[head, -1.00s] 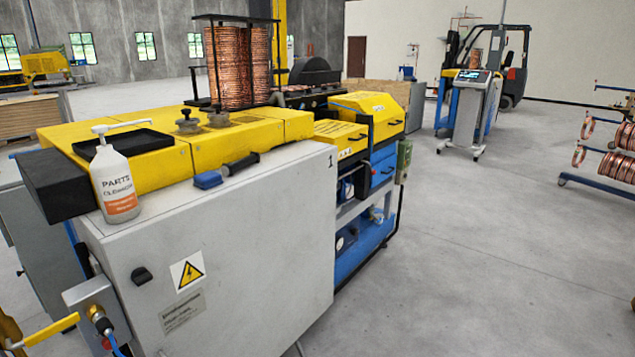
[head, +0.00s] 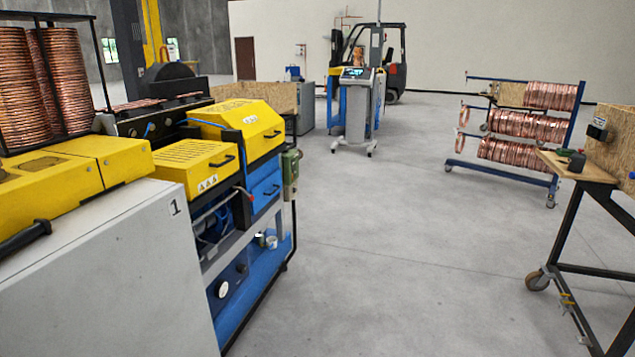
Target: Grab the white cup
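A small white cup (head: 271,242) appears to stand on the blue lower shelf (head: 262,268) of the machine, near its right end. A small dark greenish can or cup (head: 260,239) is right beside it on the left. Both are small in the head view, so their details are hard to tell. Neither of my grippers is in view.
The grey cabinet (head: 120,270) marked 1 fills the lower left. The yellow and blue machine (head: 205,160) stands behind it. Open grey floor (head: 400,250) lies to the right. A wheeled workbench (head: 575,172), a copper coil rack (head: 500,180) and a control console (head: 356,110) stand beyond.

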